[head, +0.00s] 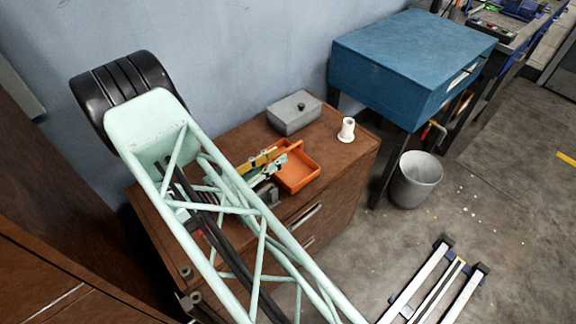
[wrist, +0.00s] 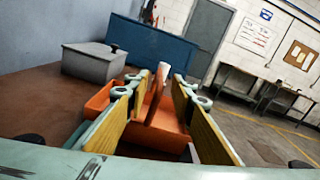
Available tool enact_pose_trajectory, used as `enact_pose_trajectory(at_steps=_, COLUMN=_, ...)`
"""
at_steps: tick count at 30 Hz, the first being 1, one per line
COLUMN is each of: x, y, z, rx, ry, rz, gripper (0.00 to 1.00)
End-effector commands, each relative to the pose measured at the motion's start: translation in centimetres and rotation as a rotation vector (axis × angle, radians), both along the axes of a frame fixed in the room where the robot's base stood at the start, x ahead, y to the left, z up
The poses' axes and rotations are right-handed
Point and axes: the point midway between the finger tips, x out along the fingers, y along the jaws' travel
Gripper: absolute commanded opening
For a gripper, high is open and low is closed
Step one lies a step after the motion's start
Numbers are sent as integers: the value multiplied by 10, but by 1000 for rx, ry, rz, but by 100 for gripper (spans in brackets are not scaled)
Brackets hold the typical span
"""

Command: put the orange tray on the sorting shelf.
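The orange tray (head: 298,179) sits on top of the brown wooden cabinet (head: 340,157). My gripper (head: 277,158) is at the tray's left side, low over the cabinet top. In the wrist view my gripper (wrist: 159,78) has its two yellow-padded fingers apart. An upright orange piece of the tray (wrist: 157,108), like a handle or wall, stands between them. Gaps seem to show on both sides of it. The lower part of the tray is partly hidden by the fingers. I cannot tell which thing is the sorting shelf.
A grey lidded box (head: 293,114) stands behind the tray, and a white spool-like piece (head: 346,130) stands to its right. A blue cabinet on legs (head: 400,65) is at the back right. A grey bin (head: 414,180) and a railed frame (head: 437,285) are on the floor.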

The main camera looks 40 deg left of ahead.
Motion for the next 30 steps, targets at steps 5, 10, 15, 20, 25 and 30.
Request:
enact_pose_trajectory(at_steps=5, x=0, y=0, z=0, rx=0, ry=0, rz=1, gripper=23)
enact_pose_trajectory(at_steps=10, x=0, y=0, z=0, rx=0, ry=0, rz=1, gripper=23)
enact_pose_trajectory(at_steps=15, x=6, y=-2, z=0, rx=0, ry=0, rz=0, gripper=23)
enact_pose_trajectory(at_steps=20, x=19, y=-5, z=-1, rx=0, ry=0, rz=-1, gripper=23)
enact_pose_trajectory(at_steps=25, x=37, y=-9, z=-1, rx=0, ry=0, rz=-1, gripper=23)
enact_pose_trajectory(at_steps=30, x=53, y=-13, z=-1, rx=0, ry=0, rz=-1, gripper=23)
